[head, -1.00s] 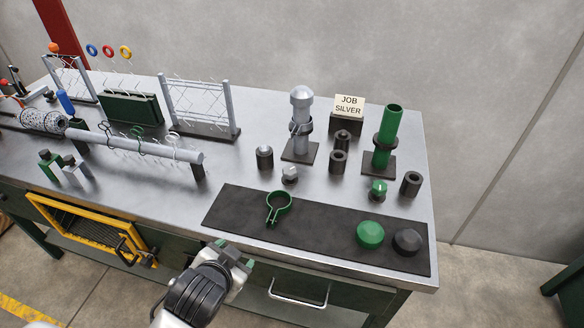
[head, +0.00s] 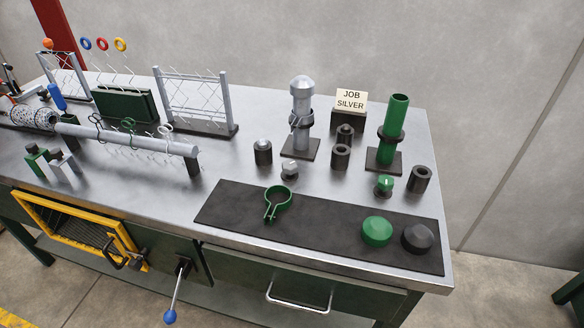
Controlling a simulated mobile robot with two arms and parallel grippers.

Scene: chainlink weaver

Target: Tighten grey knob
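A small grey knob (head: 290,169) stands on the bench in the head view, just in front of the silver post (head: 301,110). I cannot tell how tight either knob is. Neither of my grippers is in view.
A dark mat (head: 325,225) holds a green ring clamp (head: 277,200), a green dome cap (head: 377,230) and a dark cap (head: 417,238). Dark cylinders stand around the posts. A "JOB SILVER" sign (head: 351,100) stands behind. A blue-ended lever (head: 176,293) juts from the bench front.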

